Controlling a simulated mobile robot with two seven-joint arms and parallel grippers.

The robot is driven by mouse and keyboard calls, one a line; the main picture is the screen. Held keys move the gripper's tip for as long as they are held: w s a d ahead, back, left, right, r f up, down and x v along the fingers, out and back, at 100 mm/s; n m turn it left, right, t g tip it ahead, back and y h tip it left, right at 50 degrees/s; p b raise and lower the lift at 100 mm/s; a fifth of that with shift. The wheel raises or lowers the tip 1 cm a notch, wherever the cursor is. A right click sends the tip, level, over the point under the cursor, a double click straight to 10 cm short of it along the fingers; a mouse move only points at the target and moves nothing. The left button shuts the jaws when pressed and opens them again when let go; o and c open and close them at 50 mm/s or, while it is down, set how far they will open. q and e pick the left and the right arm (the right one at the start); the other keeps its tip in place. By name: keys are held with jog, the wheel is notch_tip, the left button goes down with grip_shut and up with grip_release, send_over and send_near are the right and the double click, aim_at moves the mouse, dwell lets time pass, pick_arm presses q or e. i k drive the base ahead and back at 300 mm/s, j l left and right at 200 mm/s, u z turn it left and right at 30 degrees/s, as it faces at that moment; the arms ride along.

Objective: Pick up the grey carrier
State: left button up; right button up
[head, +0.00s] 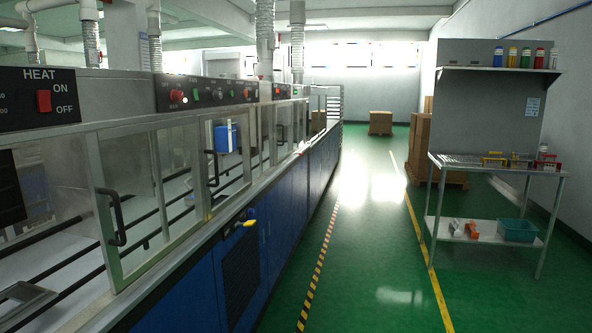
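No thing shows clearly as the grey carrier. A grey open square frame (22,303) lies inside the long machine at the lower left, cut by the picture edge. A small pale grey item (457,228) lies on the lower shelf of the metal cart (487,236) at the right. Several yellow and red handled items, among them a yellow one (494,158), stand on the cart's top shelf. I cannot tell whether any of these is the carrier. Neither of my grippers is in view.
The long blue machine (240,270) with glass doors fills the left side. A yellow handle (249,223) sticks out from its front. The green aisle floor (375,260) is clear. The cart's lower shelf holds an orange item (472,230) and a teal bin (517,230). Boxes (380,123) stand far back.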

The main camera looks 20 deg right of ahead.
aim_at(530, 164)
jog(key=z, duration=2)
jog(key=i+z, duration=0.35)
jog(key=i, duration=3.6)
jog(key=i+u, duration=0.15)
jog(key=i, duration=0.3)
jog(key=i+l+u, duration=0.1)
jog(key=i, duration=0.3)
jog(key=i+l+u, duration=0.15)
jog(key=i, duration=0.3)
jog(key=i+l+u, duration=0.25)
jog(key=u, duration=0.2)
jog(key=i+l+u, duration=0.45)
